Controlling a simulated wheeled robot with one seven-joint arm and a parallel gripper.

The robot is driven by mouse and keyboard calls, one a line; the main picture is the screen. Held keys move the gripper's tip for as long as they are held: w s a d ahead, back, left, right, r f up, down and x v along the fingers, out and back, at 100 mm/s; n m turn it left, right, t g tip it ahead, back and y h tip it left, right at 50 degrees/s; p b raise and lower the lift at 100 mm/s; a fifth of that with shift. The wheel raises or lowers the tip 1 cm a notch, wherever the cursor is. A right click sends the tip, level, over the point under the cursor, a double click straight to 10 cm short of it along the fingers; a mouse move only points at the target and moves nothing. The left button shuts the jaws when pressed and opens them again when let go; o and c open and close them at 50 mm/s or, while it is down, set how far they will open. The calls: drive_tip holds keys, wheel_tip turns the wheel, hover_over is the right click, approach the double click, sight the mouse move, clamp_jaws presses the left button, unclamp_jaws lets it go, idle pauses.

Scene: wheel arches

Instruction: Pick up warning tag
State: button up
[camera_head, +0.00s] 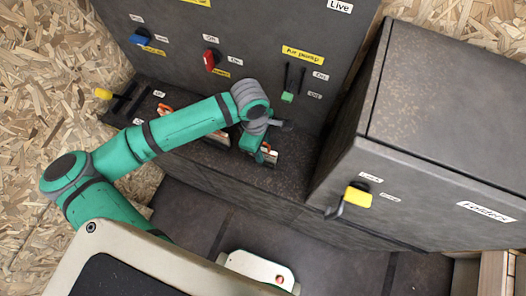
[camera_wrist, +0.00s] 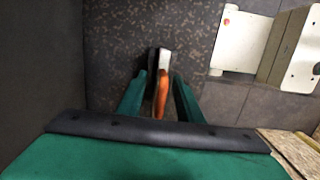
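The warning tag (camera_wrist: 162,93), orange with a pale upper part, stands edge-on between my gripper's two green fingers (camera_wrist: 159,80) in the wrist view. Narrow gaps seem to show on both sides of it, so the gripper looks open around it rather than shut on it. In the head view my gripper (camera_head: 262,152) is low over the dark ledge in front of the panel. A small pale and reddish part of the tag (camera_head: 271,157) shows beside it; the rest is hidden by the gripper.
The upright panel carries a blue switch (camera_head: 140,37), a red switch (camera_head: 210,60) and a green-ended lever (camera_head: 288,97).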

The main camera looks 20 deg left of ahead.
clamp_jaws()
drive_tip(key=shift+r, duration=0.15)
drive_tip(key=shift+r, duration=0.6)
drive_tip(key=s+a+r, duration=0.5)
drive_tip(key=s+r, duration=0.6)
drive_tip(key=s, duration=0.2)
drive_tip(key=shift+r, duration=0.25)
